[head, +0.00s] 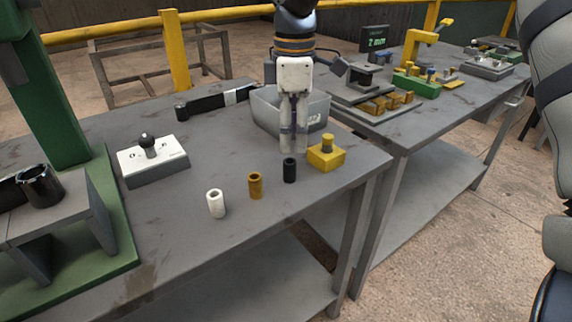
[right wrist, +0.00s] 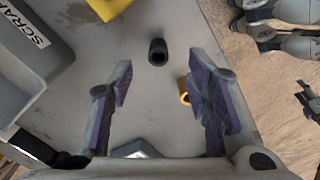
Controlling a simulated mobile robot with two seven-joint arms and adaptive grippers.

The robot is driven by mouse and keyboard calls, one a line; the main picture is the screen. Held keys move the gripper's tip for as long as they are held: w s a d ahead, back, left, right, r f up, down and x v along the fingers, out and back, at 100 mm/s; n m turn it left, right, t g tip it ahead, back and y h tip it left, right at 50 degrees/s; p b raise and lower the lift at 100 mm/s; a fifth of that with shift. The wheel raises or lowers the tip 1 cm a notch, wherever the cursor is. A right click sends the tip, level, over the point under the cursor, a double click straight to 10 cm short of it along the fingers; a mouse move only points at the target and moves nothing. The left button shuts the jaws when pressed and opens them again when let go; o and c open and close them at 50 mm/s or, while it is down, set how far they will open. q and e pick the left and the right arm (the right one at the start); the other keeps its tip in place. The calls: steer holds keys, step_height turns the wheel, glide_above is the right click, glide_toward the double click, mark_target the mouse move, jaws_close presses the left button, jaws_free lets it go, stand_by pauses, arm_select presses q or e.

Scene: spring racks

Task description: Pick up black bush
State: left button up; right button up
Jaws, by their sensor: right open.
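The black bush (head: 290,170) is a short dark hollow cylinder standing upright on the grey table, near the front edge. My right gripper (head: 293,148) points down just behind and above it in the head view. In the right wrist view the gripper (right wrist: 160,75) is open and empty, its two purple-padded fingers wide apart. The black bush (right wrist: 157,52) shows there beyond the fingertips, lined up with the gap between them. I see no contact. My left gripper is not in view.
Left of the black bush stand a brown bush (head: 255,185) and a white bush (head: 216,204). A yellow block (head: 326,158) with a peg is close on its right. A grey scrap bin (head: 264,113) is behind the gripper. A white box (head: 153,165) with a black knob sits farther left.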

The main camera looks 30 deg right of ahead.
mark_target(289, 161)
steer(key=f, duration=0.7)
steer(key=shift+w+a+f, duration=0.2)
steer(key=shift+w, duration=0.05)
steer(key=c, duration=0.9)
